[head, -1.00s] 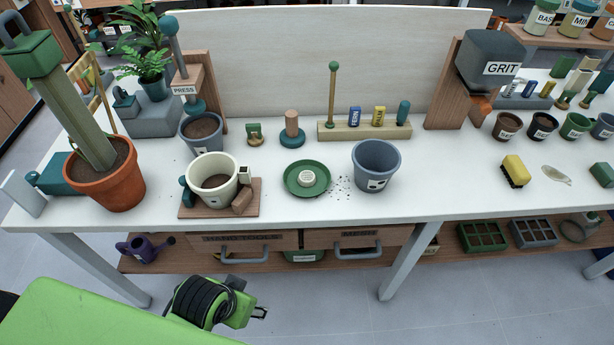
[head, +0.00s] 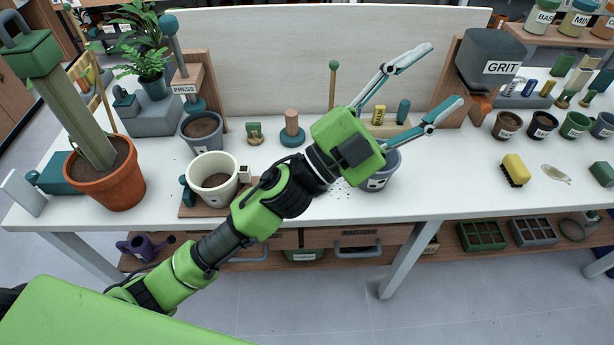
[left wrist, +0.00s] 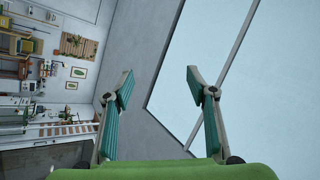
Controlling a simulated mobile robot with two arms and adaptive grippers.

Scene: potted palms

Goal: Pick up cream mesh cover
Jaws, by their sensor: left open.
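My left gripper (head: 444,78) is open and empty, raised over the table's right half with its fingers pointing up and right. In the left wrist view, the open fingers (left wrist: 158,80) frame only wall and panel, with nothing between them. No cream mesh cover shows now. The spot where a small round cream piece lay on a green saucer in the earlier head frame is hidden behind my left arm. I cannot tell for sure whether that piece is the cover. My right gripper is not in view.
A blue-grey pot (head: 378,183) is partly covered by my gripper. A cream pot (head: 213,178) with soil stands left of my arm. A terracotta pot (head: 107,190) with a tall post is far left. A yellow sponge (head: 515,168) lies right. The tabletop (head: 450,185) right of the pot is fairly clear.

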